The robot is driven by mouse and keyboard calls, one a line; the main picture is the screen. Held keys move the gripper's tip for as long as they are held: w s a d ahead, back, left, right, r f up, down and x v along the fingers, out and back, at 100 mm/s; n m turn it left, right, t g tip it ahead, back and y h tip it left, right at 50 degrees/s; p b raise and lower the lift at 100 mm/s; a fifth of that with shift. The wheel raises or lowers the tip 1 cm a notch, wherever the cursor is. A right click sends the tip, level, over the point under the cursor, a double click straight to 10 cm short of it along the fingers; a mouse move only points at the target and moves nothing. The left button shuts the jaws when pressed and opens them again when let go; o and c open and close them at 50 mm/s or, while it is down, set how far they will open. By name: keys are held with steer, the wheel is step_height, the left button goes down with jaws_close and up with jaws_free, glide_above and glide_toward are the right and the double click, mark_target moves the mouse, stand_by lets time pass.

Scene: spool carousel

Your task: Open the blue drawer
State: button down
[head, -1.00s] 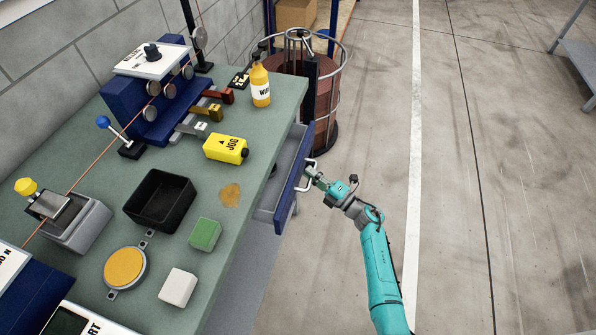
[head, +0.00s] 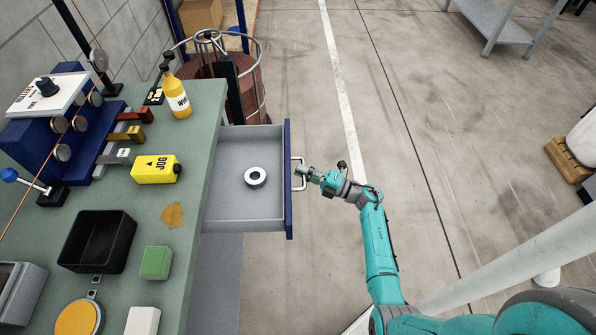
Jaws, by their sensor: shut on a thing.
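The blue drawer (head: 288,205) stands pulled well out from the right side of the green-topped bench. Its grey inside shows, with a white ring with a dark centre (head: 255,177) lying on its floor. A pale bar handle (head: 299,162) is on the outer face of the blue front. My gripper (head: 303,173) is at this handle, to the right of the drawer front, and is shut on it. The fingertips are small here and partly merge with the handle.
The bench top (head: 200,140) holds a yellow bottle (head: 176,97), a yellow JOG box (head: 156,169), a black tray (head: 97,240) and a green block (head: 156,262). A wire-caged reddish drum (head: 245,90) stands behind the drawer. The floor to the right is mostly clear.

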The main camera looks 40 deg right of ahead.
steer(key=c, duration=1.2)
jaws_free()
steer(key=v, duration=1.2)
steer(key=s+a+r+m+t+h, duration=0.3)
steer(key=s+a+m+h, duration=0.15)
steer(key=a, duration=0.45)
steer(key=s+a+r+m+t+h, duration=0.25)
steer(key=s+a+m, duration=0.3)
steer(key=a, duration=0.45)
steer(key=s+a+r+m+g+h, duration=0.1)
steer(key=s+r+m+g, duration=0.1)
steer(key=s, duration=0.5)
steer(key=s+a+r+m+g+h, duration=0.1)
steer(key=s+a+r+m+g, duration=0.1)
steer(key=s+r+m, duration=0.3)
steer(key=s+a+r+m+g+h, duration=0.1)
steer(key=s+a+r+m+g, duration=0.1)
steer(key=s+m, duration=0.4)
steer(key=shift+s+a+r+g, duration=0.1)
steer(key=shift+s+r+g, duration=0.15)
steer(key=shift+s, duration=0.25)
steer(key=shift+s+a+r+g, duration=0.1)
steer(key=shift+s+r+g, duration=0.1)
steer(key=shift+s+g, duration=0.25)
steer(key=shift+s+r+g, duration=0.2)
steer(key=shift+s+g, duration=0.05)
steer(key=shift+s, duration=0.25)
